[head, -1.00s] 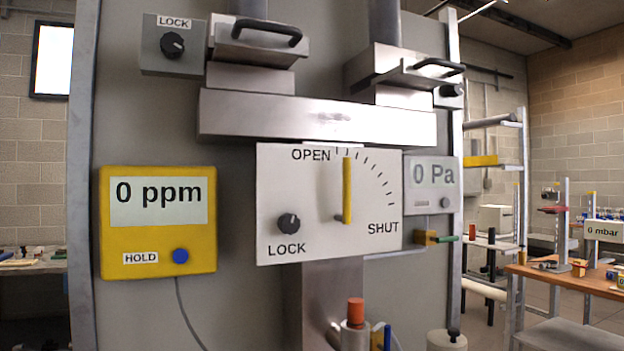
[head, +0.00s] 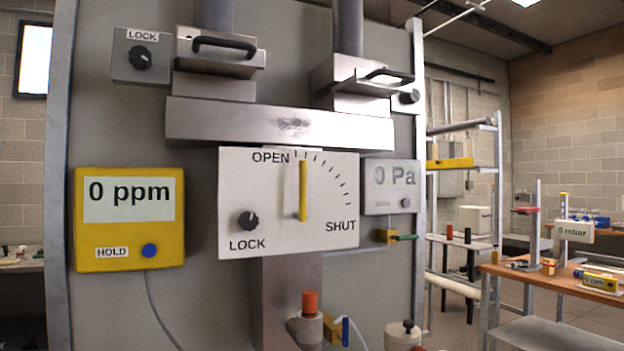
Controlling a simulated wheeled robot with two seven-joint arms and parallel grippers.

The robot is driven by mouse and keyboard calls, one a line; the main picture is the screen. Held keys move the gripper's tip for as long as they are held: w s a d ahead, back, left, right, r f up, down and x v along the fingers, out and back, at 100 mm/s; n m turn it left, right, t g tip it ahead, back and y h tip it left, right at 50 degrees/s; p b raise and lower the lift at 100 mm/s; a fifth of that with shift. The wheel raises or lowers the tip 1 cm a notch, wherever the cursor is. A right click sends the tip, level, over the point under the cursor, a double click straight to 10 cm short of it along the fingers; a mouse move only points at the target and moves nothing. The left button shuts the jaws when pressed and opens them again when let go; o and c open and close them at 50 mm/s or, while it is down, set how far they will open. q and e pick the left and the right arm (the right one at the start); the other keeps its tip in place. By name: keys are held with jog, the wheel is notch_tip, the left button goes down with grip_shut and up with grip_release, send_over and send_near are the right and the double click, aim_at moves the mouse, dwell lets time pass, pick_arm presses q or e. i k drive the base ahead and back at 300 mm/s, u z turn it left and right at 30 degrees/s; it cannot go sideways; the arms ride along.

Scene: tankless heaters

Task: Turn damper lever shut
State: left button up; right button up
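The yellow damper lever (head: 303,190) stands upright on a white damper plate (head: 270,225), its tip near the OPEN end of the scale. SHUT is printed at the lower right end of the arc of tick marks. A black LOCK knob (head: 248,221) sits at the plate's lower left. Neither of my grippers shows in the head view, and nothing touches the lever.
A yellow meter (head: 130,240) reading 0 ppm hangs left of the plate, with a cable below. A grey 0 Pa gauge (head: 391,187) is to its right. A metal duct box (head: 280,122) juts out above. An orange-capped fitting (head: 310,304) stands below. A wooden bench (head: 540,278) stands at right.

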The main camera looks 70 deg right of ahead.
aim_at(302, 216)
jog(key=k, duration=0.45)
jog(key=z, duration=1.2)
